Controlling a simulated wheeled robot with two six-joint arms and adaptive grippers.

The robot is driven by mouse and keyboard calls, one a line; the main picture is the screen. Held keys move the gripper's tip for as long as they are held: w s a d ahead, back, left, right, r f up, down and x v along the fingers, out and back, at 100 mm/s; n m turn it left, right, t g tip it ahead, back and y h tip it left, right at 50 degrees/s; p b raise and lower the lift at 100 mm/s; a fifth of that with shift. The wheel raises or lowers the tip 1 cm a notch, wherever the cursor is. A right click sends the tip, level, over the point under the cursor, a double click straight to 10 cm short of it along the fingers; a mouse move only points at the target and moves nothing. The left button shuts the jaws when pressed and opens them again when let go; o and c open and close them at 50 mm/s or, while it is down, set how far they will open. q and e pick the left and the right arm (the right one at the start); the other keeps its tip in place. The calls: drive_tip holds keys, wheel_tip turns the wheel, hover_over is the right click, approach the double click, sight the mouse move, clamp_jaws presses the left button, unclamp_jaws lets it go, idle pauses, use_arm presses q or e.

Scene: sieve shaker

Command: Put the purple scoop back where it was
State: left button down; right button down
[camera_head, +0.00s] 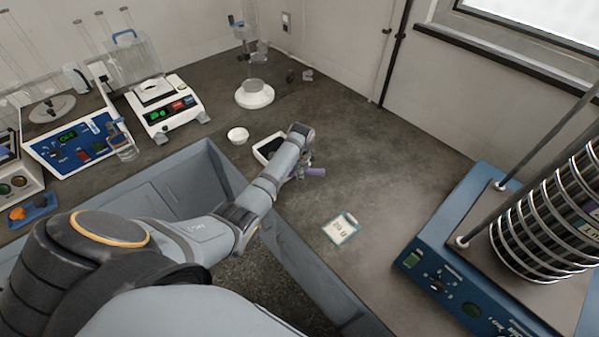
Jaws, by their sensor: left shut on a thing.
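The purple scoop (314,172) shows at the end of my left arm, above or at the dark worktop; only a short purple part is visible. My left gripper (302,168) is shut on it, mostly hidden behind my own wrist. A black and white tray (266,148) is directly left of the gripper, partly covered by my arm. I cannot tell whether the scoop touches the worktop. My right gripper is out of the picture.
A small white bowl (238,135) stands left of the tray. A balance (167,105) is at the back left. A labelled card (341,229) lies on the worktop. The blue sieve shaker (440,270) fills the right. The worktop (400,165) between is clear.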

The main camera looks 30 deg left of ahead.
use_arm(q)
drive_tip(key=shift+f, duration=0.3)
drive_tip(key=c, duration=1.8)
unclamp_jaws()
drive_tip(key=shift+f, duration=0.1)
drive_tip(key=o, duration=0.6)
drive_tip(key=r, duration=0.4)
drive_tip(key=s+d+r, duration=0.1)
drive_tip(key=r, duration=0.7)
drive_tip(key=shift+s+d+r, duration=0.15)
drive_tip(key=shift+s+r, duration=0.25)
